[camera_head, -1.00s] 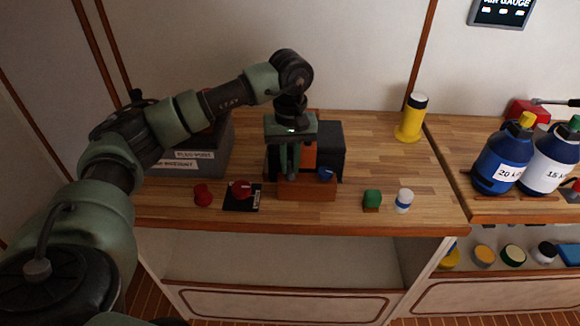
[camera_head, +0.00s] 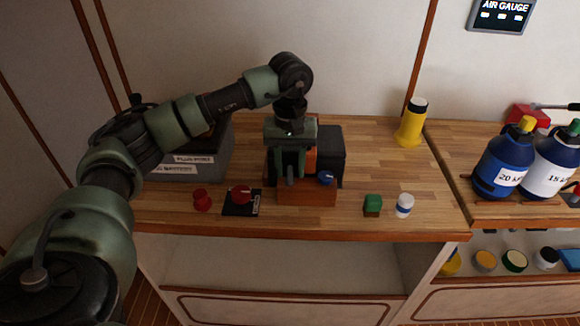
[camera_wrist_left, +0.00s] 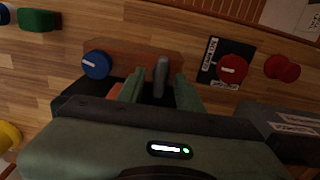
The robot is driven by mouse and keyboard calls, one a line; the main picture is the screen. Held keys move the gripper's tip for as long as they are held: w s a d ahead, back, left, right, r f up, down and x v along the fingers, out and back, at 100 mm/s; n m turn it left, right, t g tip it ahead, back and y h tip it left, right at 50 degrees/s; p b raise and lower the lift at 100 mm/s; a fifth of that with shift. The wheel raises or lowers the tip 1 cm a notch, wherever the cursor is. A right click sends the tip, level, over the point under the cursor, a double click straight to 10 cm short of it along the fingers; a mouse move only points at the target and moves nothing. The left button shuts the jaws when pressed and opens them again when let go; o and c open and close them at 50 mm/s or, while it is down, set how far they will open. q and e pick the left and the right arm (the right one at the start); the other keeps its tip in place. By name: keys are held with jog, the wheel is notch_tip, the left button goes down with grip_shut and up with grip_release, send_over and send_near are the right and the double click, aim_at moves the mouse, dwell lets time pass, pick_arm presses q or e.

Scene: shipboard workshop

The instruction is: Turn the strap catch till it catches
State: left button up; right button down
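A brown-orange block (camera_head: 306,196) stands near the bench's front edge, with a grey upright lever (camera_head: 290,176) that looks like the strap catch and a blue knob (camera_head: 327,178) to its right. In the left wrist view the grey lever (camera_wrist_left: 162,70) stands between the two green fingers of my left gripper (camera_wrist_left: 160,85). The fingers are apart, with a gap visible on both sides of the lever. In the head view my left gripper (camera_head: 290,168) points down over the block and hides part of it. My right gripper is not in view.
A dark box (camera_head: 330,150) stands behind the block. A red knob on a black plate (camera_head: 242,203) and a red piece (camera_head: 202,200) lie left. A green block (camera_head: 373,204) and white-blue jar (camera_head: 404,205) stand right. A grey case (camera_head: 187,167) is left behind.

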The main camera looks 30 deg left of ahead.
aim_at(290, 172)
pick_arm(q)
notch_tip(290, 172, up, 8)
jog(key=shift+f+b, duration=0.15)
jog(key=shift+b, duration=0.3)
dwell(0.6)
